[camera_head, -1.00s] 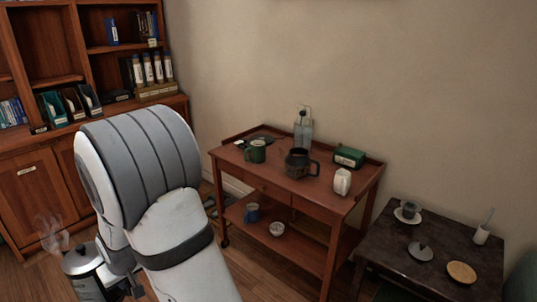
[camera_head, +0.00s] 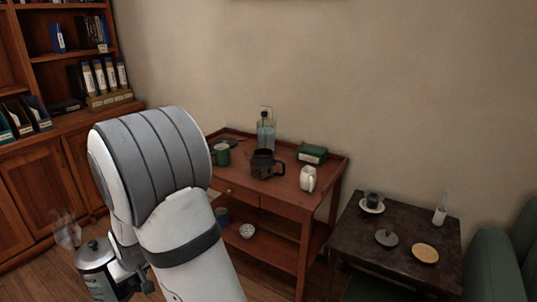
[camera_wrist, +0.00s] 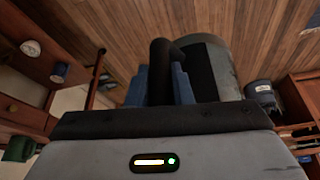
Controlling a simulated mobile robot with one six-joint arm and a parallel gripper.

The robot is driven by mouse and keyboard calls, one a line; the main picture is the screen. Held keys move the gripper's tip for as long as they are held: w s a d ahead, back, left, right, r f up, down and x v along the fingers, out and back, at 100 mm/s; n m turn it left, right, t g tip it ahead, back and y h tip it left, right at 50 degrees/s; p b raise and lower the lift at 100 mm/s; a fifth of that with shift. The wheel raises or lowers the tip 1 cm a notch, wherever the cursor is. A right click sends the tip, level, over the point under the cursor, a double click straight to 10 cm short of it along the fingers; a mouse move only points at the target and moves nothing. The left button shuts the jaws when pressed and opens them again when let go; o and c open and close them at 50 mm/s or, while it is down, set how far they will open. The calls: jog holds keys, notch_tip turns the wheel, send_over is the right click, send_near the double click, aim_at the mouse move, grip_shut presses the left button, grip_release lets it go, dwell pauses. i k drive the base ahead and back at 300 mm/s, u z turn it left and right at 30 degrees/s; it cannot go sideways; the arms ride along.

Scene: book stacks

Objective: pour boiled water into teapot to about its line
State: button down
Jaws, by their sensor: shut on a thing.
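My gripper (camera_head: 132,272) is partly hidden by my arm. In the wrist view its blue fingers (camera_wrist: 160,85) are shut around the kettle's black handle, beside its grey body (camera_wrist: 215,62). A small dark open vessel (camera_head: 373,199) sits on a white saucer on the dark side table, and a grey knobbed lid (camera_head: 386,238) lies near it. Which vessel is the teapot, and any line on it, I cannot tell. The kettle is far from that table.
A wooden cart (camera_head: 290,198) holds a dark handled jug (camera_head: 265,164), a green mug (camera_head: 221,154), a white pitcher (camera_head: 308,178) and a green box (camera_head: 313,154). The dark side table (camera_head: 350,232) also holds a round wooden coaster (camera_head: 425,252) and a white holder (camera_head: 440,215). A green armchair (camera_head: 492,265) stands at right.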

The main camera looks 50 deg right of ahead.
aim_at(263, 163)
jog(key=z, duration=1)
jog(key=i, duration=1)
jog(key=z, duration=0.05)
